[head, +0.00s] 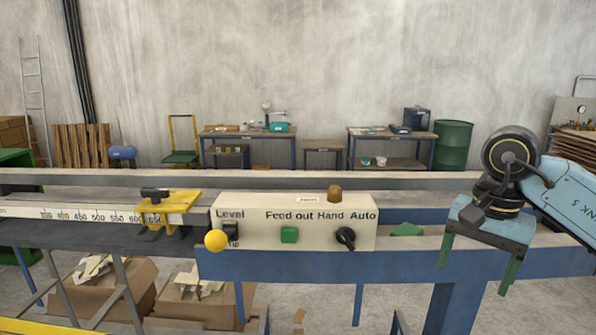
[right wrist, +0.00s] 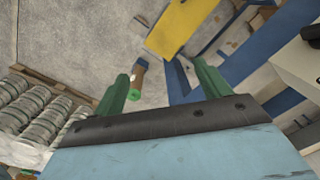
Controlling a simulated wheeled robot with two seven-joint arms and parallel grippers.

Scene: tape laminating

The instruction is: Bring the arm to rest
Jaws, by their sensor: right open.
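My right gripper (head: 477,262) is at the right side of the head view, in front of the blue machine frame and right of the control panel. Its two green fingers point down and are spread apart, with nothing between them. In the right wrist view the open fingers (right wrist: 160,85) show over the floor. The cream control panel (head: 262,238) carries a yellow ball knob (head: 215,240), a green button (head: 289,235) and a black selector (head: 346,238). My right gripper is apart from all of these. My left gripper is not in view.
The blue machine rail (head: 320,264) runs across the front. A yellow clamp (head: 172,206) sits on the measuring scale (head: 90,214) at left. Cardboard boxes (head: 190,301) stand below. Stacked rolls on a pallet (right wrist: 30,120) show in the right wrist view.

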